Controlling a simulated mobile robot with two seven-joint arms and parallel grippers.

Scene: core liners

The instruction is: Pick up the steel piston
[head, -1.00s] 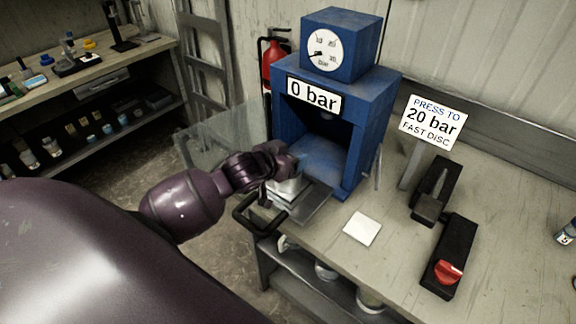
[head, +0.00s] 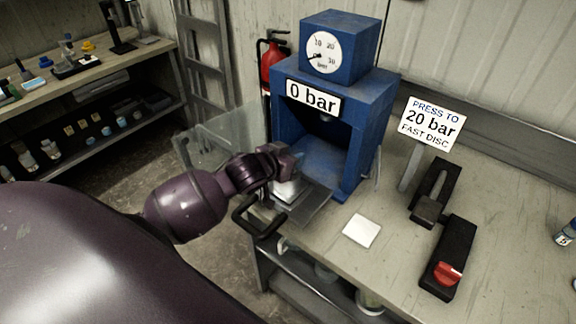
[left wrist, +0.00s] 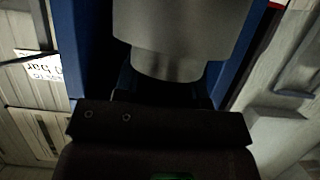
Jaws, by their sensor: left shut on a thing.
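The steel piston (left wrist: 180,35) is a grey metal cylinder with a narrower lower step, close up in the left wrist view. My left gripper (head: 284,168) is shut on it in front of the blue press (head: 335,185). In the head view a pale metal part (head: 287,189) shows just under the gripper, over the press's grey slide plate (head: 308,206). The fingers hide much of it, and I cannot tell whether it touches the plate. My right gripper is not in view.
A clear shield (head: 218,140) stands open left of the press. A black handle (head: 256,222) sits at the bench edge. A white square pad (head: 361,230), a black lever unit (head: 432,195) and a red-switch box (head: 448,262) lie on the bench. The press reads 0 bar.

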